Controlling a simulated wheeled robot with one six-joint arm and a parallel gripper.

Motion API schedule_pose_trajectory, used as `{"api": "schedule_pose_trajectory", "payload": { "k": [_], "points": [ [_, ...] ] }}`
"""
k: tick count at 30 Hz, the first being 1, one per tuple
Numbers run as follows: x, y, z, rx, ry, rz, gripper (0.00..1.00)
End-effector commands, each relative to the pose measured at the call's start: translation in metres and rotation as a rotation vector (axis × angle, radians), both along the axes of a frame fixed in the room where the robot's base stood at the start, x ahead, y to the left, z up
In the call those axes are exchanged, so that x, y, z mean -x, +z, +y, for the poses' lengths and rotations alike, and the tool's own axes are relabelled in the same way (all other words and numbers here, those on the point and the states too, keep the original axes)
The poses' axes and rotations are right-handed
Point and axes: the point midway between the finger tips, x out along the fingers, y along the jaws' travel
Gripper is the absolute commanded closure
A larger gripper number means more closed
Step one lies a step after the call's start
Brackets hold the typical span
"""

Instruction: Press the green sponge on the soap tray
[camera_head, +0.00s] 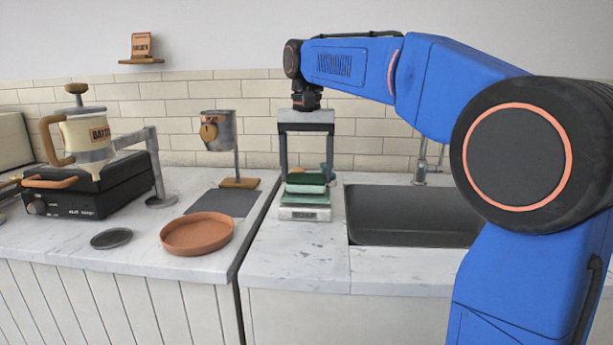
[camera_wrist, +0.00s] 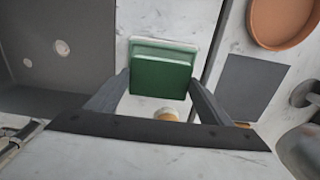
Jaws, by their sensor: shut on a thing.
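The green sponge (camera_head: 305,178) is between the two fingers of my gripper (camera_head: 306,182), which points straight down. In the wrist view the sponge (camera_wrist: 160,79) spans the gap between the fingertips (camera_wrist: 159,84), and my gripper is shut on it. Directly below it are stacked green layers and a pale base that looks like the soap tray (camera_head: 305,213); the tray's pale rim (camera_wrist: 166,41) shows behind the sponge in the wrist view. The sponge is on or just above the tray; I cannot tell whether it is pressed down.
A dark sink (camera_head: 415,215) with a faucet (camera_head: 421,168) lies to the right. To the left are a terracotta dish (camera_head: 197,233), a dark mat (camera_head: 225,202) and a stand with a metal cup (camera_head: 218,131). A small wooden-topped item (camera_wrist: 166,115) is close to the sponge.

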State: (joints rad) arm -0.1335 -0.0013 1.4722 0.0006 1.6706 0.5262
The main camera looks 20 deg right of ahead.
Motion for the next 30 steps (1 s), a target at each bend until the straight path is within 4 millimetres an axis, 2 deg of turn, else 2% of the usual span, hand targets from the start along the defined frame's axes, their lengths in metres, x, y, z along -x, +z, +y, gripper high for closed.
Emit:
{"api": "schedule_pose_trajectory", "payload": {
  "k": [21, 30],
  "points": [
    [0.0, 0.046, 0.0, -0.001, 0.0, -0.001, 0.44],
    [0.0, 0.051, 0.0, 0.0, 0.0, 0.0, 0.44]
  ]
}}
